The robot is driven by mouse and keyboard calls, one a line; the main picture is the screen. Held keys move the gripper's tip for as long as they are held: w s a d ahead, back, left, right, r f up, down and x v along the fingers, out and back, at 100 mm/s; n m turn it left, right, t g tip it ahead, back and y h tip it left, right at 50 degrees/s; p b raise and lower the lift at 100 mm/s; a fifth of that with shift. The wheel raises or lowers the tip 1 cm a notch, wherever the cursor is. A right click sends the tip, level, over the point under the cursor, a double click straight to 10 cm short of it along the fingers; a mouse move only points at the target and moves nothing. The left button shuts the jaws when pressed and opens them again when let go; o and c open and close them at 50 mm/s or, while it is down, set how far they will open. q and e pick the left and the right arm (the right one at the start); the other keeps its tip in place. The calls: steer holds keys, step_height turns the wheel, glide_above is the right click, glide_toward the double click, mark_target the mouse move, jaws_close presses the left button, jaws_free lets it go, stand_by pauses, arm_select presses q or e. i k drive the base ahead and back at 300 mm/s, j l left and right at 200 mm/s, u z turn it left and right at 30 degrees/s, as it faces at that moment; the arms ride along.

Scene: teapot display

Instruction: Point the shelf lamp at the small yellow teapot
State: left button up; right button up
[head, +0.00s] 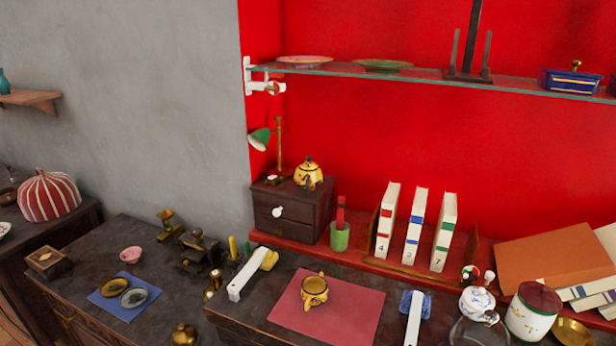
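The shelf lamp has a green shade (260,138) and an upright brass stem (279,145). It stands on a small dark drawer cabinet (318,212). The shade hangs left of the stem, tilted, and its pale underside seems to face down and left. A small yellow teapot (308,174) with dark markings stands on the same cabinet, right of the stem and lower than the shade. Another yellow pot or cup (314,291) stands on a red mat (352,318) on the nearer counter. Neither of my grippers shows in the head view.
A glass shelf (430,78) with plates runs above the cabinet. White-handled tools with a yellow head (268,260) and a blue head (415,303) lie on the counter. A green cup (340,237) and several upright books (413,224) stand right of the cabinet.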

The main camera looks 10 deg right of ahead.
mark_target(259, 140)
steer(key=j+u, duration=0.15)
steer(key=u, duration=0.2)
steer(key=i+j+u, duration=0.1)
steer(key=u, duration=0.25)
steer(key=i+j+u, duration=0.1)
steer(key=u, duration=0.25)
